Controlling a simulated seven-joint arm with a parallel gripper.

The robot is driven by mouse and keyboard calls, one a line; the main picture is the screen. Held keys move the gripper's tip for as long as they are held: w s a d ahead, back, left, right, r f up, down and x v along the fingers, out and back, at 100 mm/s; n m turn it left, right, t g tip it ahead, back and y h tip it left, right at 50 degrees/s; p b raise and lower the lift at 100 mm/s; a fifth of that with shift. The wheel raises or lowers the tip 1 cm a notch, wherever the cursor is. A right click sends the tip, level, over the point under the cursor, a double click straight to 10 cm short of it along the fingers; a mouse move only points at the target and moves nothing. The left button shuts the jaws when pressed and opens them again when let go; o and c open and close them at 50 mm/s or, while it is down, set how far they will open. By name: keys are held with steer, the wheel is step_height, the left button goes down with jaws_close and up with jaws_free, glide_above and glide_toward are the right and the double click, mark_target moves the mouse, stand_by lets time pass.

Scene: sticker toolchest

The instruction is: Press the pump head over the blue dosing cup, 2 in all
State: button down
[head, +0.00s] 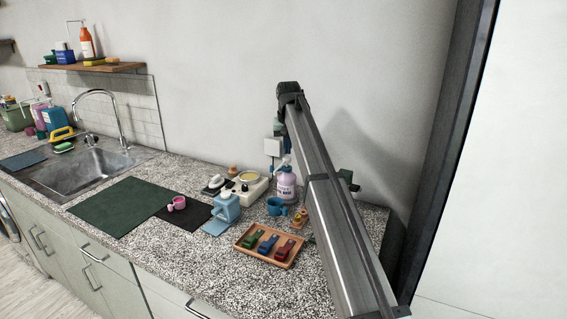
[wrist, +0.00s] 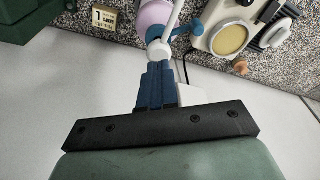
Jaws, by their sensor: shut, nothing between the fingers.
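The pump bottle (head: 286,187) stands upright near the wall, lavender with a pale label and a white pump head. The blue dosing cup (head: 275,207) stands on the counter in front of it, below the spout side. In the wrist view the white pump head (wrist: 158,50) and lavender bottle (wrist: 155,14) lie just beyond the fingertips. My gripper (wrist: 158,66) is shut and empty, its blue fingers pointing at the pump head. I cannot tell whether they touch it. In the head view my arm hides part of the gripper.
A wooden tray (head: 242,244) with red, blue and green clips sits in front. The green mat (head: 118,206) is clear. The wall is close behind the bottle.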

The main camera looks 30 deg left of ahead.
steer(key=shift+r, duration=0.1)
steer(key=shift+r, duration=1.9)
